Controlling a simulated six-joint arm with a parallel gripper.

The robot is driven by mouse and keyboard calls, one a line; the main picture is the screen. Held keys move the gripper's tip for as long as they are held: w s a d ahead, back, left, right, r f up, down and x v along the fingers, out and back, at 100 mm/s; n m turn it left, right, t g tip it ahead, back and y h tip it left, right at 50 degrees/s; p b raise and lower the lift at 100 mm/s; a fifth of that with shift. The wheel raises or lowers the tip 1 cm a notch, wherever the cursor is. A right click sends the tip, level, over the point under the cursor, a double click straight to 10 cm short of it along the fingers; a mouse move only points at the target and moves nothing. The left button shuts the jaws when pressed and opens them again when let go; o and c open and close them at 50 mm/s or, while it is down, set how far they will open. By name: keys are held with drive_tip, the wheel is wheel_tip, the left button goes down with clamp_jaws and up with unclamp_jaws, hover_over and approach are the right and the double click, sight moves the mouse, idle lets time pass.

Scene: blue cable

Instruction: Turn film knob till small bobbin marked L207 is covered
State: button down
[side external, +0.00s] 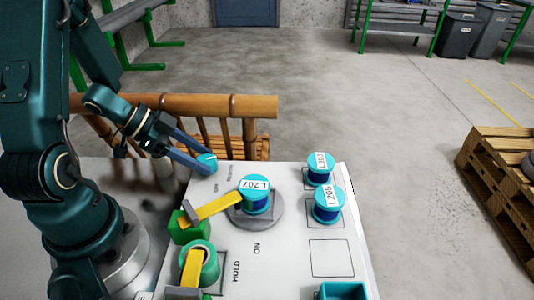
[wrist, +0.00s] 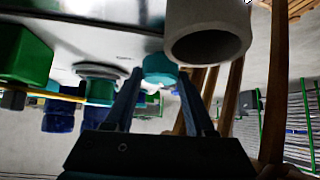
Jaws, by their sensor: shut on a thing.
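The small bobbin marked L207 (side external: 257,191) has a teal top and blue winding, and stands upright on a round grey disc (side external: 268,217) on the white panel. A yellow arm (side external: 216,207) reaches from a green block (side external: 184,228) to the bobbin's side. The bobbin's labelled top is in plain view. My gripper (side external: 196,160) is shut on a small teal knob (side external: 209,159) at the panel's far left corner. In the wrist view, the fingertips (wrist: 158,80) lie either side of the teal knob (wrist: 160,66). The knob's exact angle is unclear.
Two more teal-and-blue bobbins (side external: 319,168) (side external: 328,204) stand on the right. An empty outlined square (side external: 331,258) lies in front of them. A green cylinder (side external: 210,262) with another yellow arm is front left. A wooden railing (side external: 190,106) runs behind my gripper; a grey tube (wrist: 207,48) is close beside the knob.

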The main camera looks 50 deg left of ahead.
drive_tip(key=shift+c, duration=1.2)
unclamp_jaws()
drive_tip(key=shift+v, duration=2.6)
